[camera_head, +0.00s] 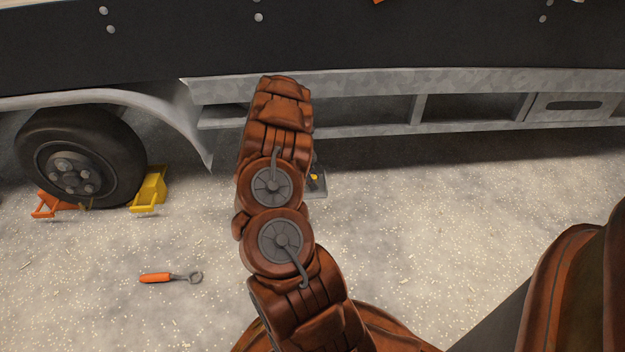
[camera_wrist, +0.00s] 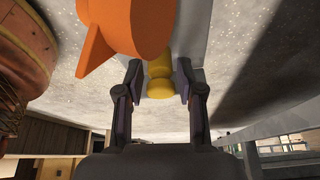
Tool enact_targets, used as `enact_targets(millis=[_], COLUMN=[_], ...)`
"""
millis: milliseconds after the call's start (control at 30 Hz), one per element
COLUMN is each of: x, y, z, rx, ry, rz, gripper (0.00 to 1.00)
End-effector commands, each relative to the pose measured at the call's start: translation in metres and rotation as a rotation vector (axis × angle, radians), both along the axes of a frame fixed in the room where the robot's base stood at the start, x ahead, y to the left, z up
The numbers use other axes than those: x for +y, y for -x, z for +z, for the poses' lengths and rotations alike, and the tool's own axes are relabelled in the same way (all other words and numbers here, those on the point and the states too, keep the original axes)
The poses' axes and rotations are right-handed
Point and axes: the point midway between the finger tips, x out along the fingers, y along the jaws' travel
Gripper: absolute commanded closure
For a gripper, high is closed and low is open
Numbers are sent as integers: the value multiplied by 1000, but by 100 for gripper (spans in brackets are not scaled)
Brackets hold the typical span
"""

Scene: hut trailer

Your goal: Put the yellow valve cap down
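The yellow valve cap (camera_wrist: 159,84) is between the two fingertips of my gripper (camera_wrist: 160,80) in the wrist view. The fingers are drawn in on both sides of it, and it has a wider end and a narrower neck. Its far end is close to a grey surface, but whether it touches is unclear. In the head view my arm hides the gripper. A small yellow bit (camera_head: 314,177) shows just right of the arm, over a grey plate (camera_head: 318,189) on the ground.
A large orange thing (camera_wrist: 132,28) is close beyond the fingers. A trailer wheel (camera_head: 78,165) stands left with orange (camera_head: 58,205) and yellow (camera_head: 150,188) chocks. An orange-handled tool (camera_head: 157,278) lies on the ground. The trailer's grey side rail (camera_head: 370,83) runs behind; ground at right is clear.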

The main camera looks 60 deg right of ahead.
Motion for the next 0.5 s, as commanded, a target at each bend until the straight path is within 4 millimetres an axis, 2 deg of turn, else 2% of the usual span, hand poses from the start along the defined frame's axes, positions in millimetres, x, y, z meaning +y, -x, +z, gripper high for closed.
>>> enact_targets(millis=[100,500], x=[0,0], y=[0,0], z=[0,3], rx=[0,0], ry=[0,0], rz=[0,0], gripper=[49,49])
